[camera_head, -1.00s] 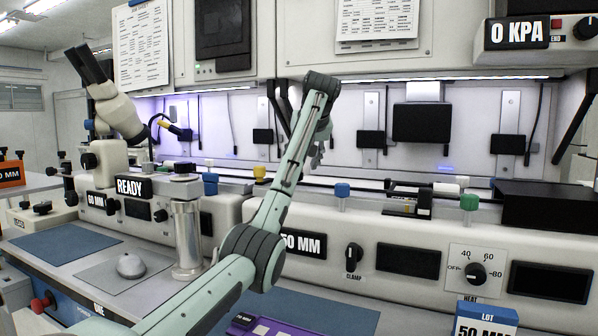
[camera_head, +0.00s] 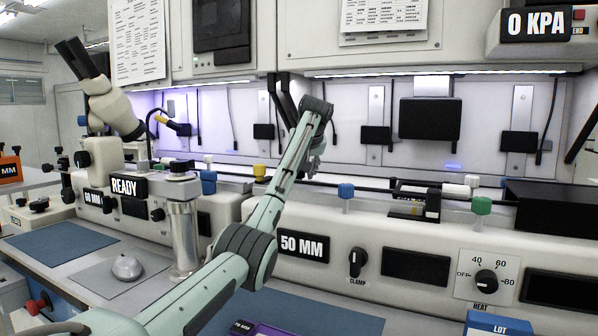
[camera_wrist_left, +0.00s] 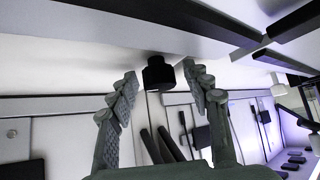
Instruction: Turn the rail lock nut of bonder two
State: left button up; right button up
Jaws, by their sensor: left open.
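Bonder two appears to be the long white machine with the 50 MM label (camera_head: 302,246); I cannot confirm its number. My left gripper (camera_head: 314,165) is above its rail, partly hidden behind my own forearm. In the left wrist view my left gripper (camera_wrist_left: 160,82) is open, with its two fingers apart. A dark faceted knob (camera_wrist_left: 158,74) stands out from a white surface between the fingertips, apart from both; it may be the rail lock nut. In the head view I cannot make out this knob. My right gripper is not in view.
Blue (camera_head: 345,191) and green (camera_head: 482,205) knobs stand along the rail to the right, a yellow knob (camera_head: 259,171) to the left. A clamp switch (camera_head: 356,262) and heat dial (camera_head: 486,281) are on the front. A microscope (camera_head: 108,100) stands at the left.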

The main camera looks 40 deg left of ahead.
pick_arm(q)
grip_shut()
jog(key=shift+m+t+h, duration=0.5)
jog(key=shift+m, duration=0.4)
jog(key=shift+m+t+h, duration=0.7)
jog(key=shift+m, duration=0.6)
grip_release()
jog(key=v, duration=1.2)
